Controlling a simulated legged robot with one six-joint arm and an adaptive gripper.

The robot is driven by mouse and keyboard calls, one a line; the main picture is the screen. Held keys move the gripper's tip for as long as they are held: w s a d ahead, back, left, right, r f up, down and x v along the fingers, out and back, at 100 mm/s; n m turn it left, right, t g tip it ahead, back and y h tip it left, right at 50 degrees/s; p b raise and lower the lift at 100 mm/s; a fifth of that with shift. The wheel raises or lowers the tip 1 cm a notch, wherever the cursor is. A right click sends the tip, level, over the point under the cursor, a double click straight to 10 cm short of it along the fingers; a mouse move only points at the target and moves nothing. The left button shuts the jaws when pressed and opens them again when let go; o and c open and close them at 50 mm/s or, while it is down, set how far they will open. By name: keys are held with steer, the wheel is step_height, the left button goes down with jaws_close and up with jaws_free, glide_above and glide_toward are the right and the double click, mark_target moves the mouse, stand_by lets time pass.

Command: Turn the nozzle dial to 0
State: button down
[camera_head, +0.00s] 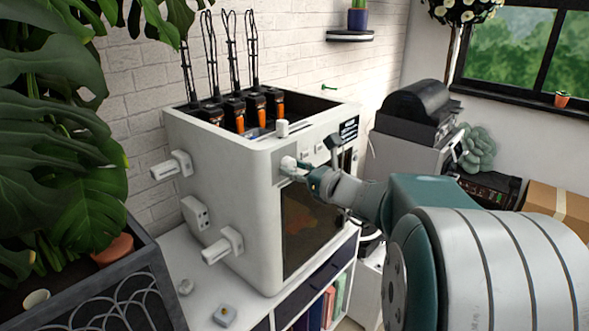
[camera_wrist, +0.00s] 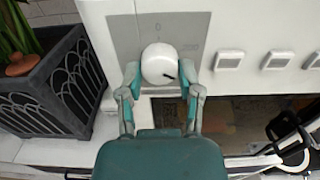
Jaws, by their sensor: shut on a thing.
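The nozzle dial (camera_wrist: 158,60) is a round white knob on a grey panel, on the front of a white 3D printer (camera_head: 225,150). In the wrist view a short black mark on the dial points to the lower right. A "0" is printed above the dial, and another faint label sits to its upper right. My gripper (camera_wrist: 160,82) has one finger on each side of the dial and is shut on it. In the head view the dial (camera_head: 288,163) is partly hidden by my gripper (camera_head: 300,169).
Square white buttons (camera_wrist: 228,60) lie right of the dial. A dark printer window (camera_head: 305,225) is below it. A leafy plant (camera_head: 60,130) in a dark planter (camera_head: 110,290) stands left. A cardboard box (camera_head: 560,203) is at the far right.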

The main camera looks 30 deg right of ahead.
steer(key=shift+n, duration=0.3)
steer(key=n, duration=1.1)
steer(key=shift+n, duration=0.3)
steer(key=n, duration=0.6)
steer(key=shift+d, duration=0.1)
steer(key=n, duration=0.5)
steer(key=shift+f+n, duration=0.1)
steer(key=shift+n, duration=0.3)
steer(key=shift+c, duration=1.3)
jaws_free()
steer(key=shift+w, duration=0.1)
